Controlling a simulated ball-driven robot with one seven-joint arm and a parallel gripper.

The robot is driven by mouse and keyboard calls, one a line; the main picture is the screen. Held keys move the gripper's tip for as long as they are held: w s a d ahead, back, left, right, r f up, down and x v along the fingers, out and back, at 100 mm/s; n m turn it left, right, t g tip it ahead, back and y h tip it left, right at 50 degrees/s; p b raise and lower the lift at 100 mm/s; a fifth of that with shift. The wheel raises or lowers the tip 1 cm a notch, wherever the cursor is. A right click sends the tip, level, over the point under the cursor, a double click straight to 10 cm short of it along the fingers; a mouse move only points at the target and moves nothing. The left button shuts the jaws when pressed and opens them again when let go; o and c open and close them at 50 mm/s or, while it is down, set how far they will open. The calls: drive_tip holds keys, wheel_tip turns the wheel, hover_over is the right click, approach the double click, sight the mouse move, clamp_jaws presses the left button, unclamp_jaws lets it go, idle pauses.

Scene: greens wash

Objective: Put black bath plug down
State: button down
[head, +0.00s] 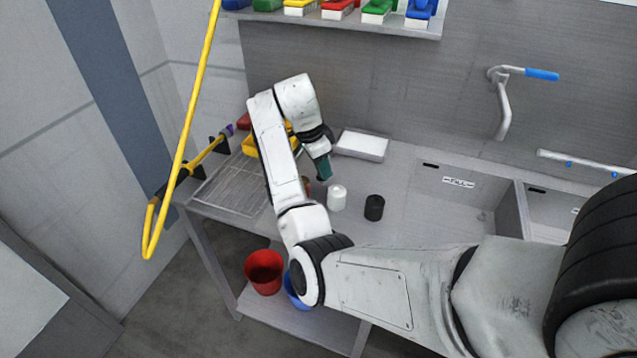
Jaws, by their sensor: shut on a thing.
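A small reddish thing (307,185) is partly hidden behind my arm.
A white tray (362,146) lies behind my gripper. A sink basin (452,195) is at the right. A yellow bin (252,145) and a drain grid (225,190) are at the left. A red bucket (264,271) and a blue one (297,290) stand below.

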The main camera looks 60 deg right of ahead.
drive_tip(key=shift+w+d+f+p, duration=0.2)
drive_tip(key=shift+w+f+p, duration=0.15)
drive_tip(key=shift+w+d+f, duration=0.15)
drive_tip(key=shift+w+f, duration=0.1)
drive_tip(key=shift+f, duration=0.2)
drive_tip(key=shift+w+f+p, duration=0.1)
drive_tip(key=shift+f+p, duration=0.55)
drive_tip(key=shift+f, duration=1.05)
drive_tip(key=shift+f, duration=0.15)
drive_tip(key=c, duration=0.9)
unclamp_jaws()
drive_tip(key=shift+c, duration=0.2)
drive_tip(key=v, duration=1.2)
drive_tip(key=shift+r, duration=0.2)
